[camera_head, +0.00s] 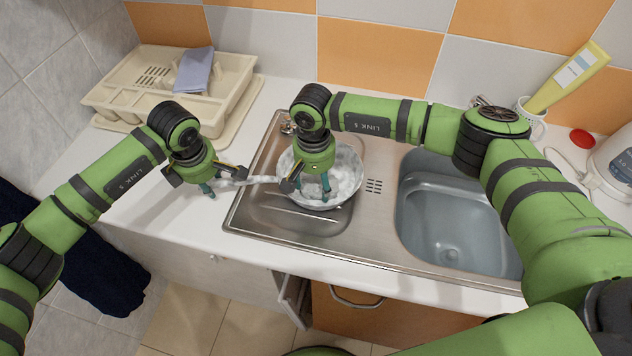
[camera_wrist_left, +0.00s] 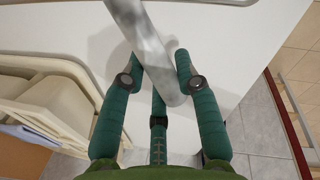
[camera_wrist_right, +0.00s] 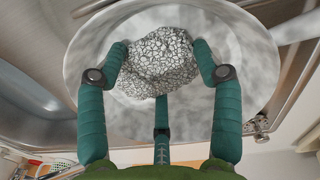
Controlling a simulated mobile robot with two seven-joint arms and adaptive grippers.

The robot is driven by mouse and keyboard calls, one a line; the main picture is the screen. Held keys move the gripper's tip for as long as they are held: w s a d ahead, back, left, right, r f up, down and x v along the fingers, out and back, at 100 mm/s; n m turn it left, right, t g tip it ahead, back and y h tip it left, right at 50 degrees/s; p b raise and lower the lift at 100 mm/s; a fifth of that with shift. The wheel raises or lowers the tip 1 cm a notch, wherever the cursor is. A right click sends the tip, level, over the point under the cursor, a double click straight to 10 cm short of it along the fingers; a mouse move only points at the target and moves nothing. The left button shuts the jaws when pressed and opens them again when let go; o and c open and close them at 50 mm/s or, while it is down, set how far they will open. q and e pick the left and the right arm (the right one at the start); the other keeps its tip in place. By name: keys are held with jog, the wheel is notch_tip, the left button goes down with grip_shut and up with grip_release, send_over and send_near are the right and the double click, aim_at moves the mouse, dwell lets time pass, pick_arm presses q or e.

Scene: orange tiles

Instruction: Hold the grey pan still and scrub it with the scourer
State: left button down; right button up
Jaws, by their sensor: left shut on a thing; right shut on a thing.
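The grey pan (camera_head: 347,166) sits in the left part of the steel sink unit, its handle (camera_head: 262,180) reaching left over the counter. My left gripper (camera_head: 208,190) is shut on the handle; the left wrist view shows the handle (camera_wrist_left: 147,40) between its green fingers. My right gripper (camera_head: 325,192) is over the pan's bowl. In the right wrist view its fingers are shut on the scourer (camera_wrist_right: 160,62), a crumpled metal mesh, inside the pan (camera_wrist_right: 235,50). Whether the scourer touches the pan's bottom I cannot tell. In the head view my right gripper hides the scourer.
The deeper sink basin (camera_head: 450,225) to the right is empty. A cream dish rack (camera_head: 150,85) with a blue-grey cloth (camera_head: 193,70) stands at the back left. A yellow bottle (camera_head: 572,75), a white mug (camera_head: 532,118) and a kettle (camera_head: 615,165) stand at the back right.

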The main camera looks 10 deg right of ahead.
pick_arm(q)
jog(key=shift+s+d, duration=0.15)
pick_arm(e)
jog(key=shift+w+d+f, duration=0.1)
jog(key=shift+w+d, duration=0.2)
jog(key=shift+w, duration=0.9)
jog(key=shift+w+d, duration=0.35)
jog(key=shift+w, duration=0.8)
jog(key=shift+w+d+f, duration=0.1)
jog(key=shift+w+d, duration=0.2)
jog(key=shift+w, duration=0.9)
jog(key=shift+s, duration=0.1)
jog(key=shift+s+a, duration=0.15)
jog(key=shift+s, duration=0.25)
jog(key=shift+s+a, duration=0.15)
jog(key=shift+s, duration=0.35)
jog(key=shift+s+a, duration=0.15)
jog(key=shift+s, duration=0.35)
notch_tip(320, 180, up, 8)
jog(key=shift+w+r, duration=0.15)
pick_arm(q)
jog(key=c, duration=0.8)
grip_release()
jog(key=shift+c, duration=0.2)
